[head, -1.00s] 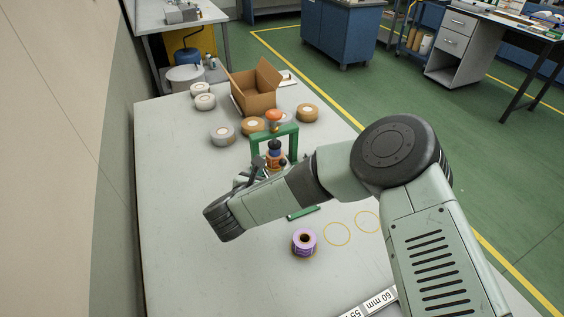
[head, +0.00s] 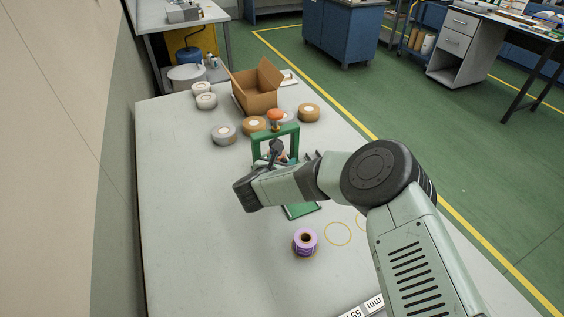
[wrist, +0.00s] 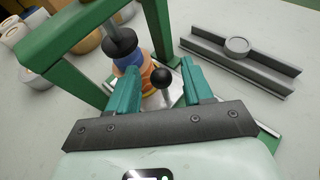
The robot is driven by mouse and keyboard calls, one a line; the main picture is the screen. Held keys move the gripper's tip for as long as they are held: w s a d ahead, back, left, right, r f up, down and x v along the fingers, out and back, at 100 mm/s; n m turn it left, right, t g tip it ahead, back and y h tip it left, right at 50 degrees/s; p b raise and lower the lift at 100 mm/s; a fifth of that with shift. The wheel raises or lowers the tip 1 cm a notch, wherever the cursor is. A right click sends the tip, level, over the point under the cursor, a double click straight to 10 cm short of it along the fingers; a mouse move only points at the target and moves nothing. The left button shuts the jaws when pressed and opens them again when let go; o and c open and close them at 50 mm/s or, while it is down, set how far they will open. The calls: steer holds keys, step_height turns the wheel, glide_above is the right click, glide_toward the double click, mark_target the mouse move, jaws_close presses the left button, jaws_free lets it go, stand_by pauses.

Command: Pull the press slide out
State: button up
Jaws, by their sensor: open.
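The green press frame (head: 290,131) stands on the table with an orange knob (head: 275,114) on top. In the wrist view its frame (wrist: 50,45) is at the left. A dark plunger (wrist: 118,40) hangs over an orange and blue roll (wrist: 130,76). The slide shows as a silvery plate (wrist: 178,88), mostly hidden behind my fingers. A black ball knob (wrist: 161,77) on a thin pale stem stands in front of the roll. My gripper (wrist: 159,78) is open, its teal fingers on either side of the knob, with visible gaps.
A grey channel with a round disc (wrist: 238,45) lies right of the press. A purple roll (head: 305,240) and a yellow ring mark (head: 338,233) are in front. Several tape rolls (head: 223,134) and an open cardboard box (head: 256,92) stand behind. The table's left side is clear.

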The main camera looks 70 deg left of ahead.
jaws_close()
steer(key=shift+d, duration=0.1)
steer(key=d, duration=1.4)
steer(key=shift+f, duration=0.1)
steer(key=shift+c, duration=1.4)
jaws_free()
steer(key=shift+o, duration=1.4)
steer(key=shift+a, duration=0.1)
steer(key=shift+s, duration=0.1)
